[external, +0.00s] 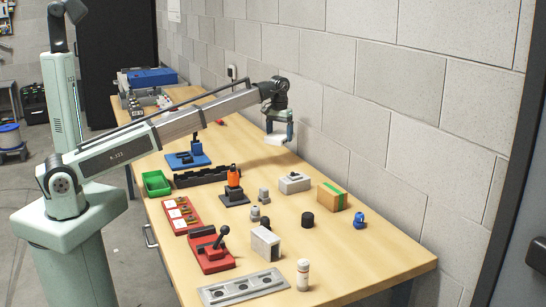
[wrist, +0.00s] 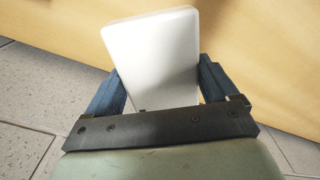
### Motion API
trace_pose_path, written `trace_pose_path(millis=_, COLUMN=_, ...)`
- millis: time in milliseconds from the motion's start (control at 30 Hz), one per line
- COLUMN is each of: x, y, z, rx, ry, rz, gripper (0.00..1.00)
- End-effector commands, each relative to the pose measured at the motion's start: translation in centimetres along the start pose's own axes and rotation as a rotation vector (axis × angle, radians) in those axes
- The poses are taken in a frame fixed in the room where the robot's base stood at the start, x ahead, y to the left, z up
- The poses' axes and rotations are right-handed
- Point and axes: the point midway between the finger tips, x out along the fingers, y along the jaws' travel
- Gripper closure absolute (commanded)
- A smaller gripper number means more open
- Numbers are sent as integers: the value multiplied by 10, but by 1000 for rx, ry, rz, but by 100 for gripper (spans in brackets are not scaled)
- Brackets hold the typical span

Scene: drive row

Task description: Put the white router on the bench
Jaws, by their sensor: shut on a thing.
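The white router (external: 274,140) is a flat white slab with rounded corners. My gripper (external: 279,128) is shut on it at the far right side of the bench, close to the wall. In the wrist view the router (wrist: 152,50) sits tilted between the two blue fingers of my gripper (wrist: 160,84) and sticks out beyond them. The router appears held above the wooden bench (external: 335,255); the exact gap beneath it is hard to tell.
The block wall (external: 385,110) runs close beside my gripper. Bare wood shows around the gripper and at the front right.

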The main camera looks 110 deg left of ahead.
Motion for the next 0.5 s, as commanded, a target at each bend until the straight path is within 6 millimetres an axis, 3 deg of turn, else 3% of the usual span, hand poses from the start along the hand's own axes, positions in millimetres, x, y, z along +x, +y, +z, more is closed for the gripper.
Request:
trace_pose_path(millis=100, x=0, y=-34, z=-10, rx=-17, ry=1, rz=0, gripper=53)
trace_pose_path(millis=300, x=1, y=-77, z=-14, rx=24, ry=0, rz=-1, gripper=53)
trace_pose_path(millis=500, x=3, y=-80, z=0, rx=197, ry=-5, rz=-2, gripper=53)
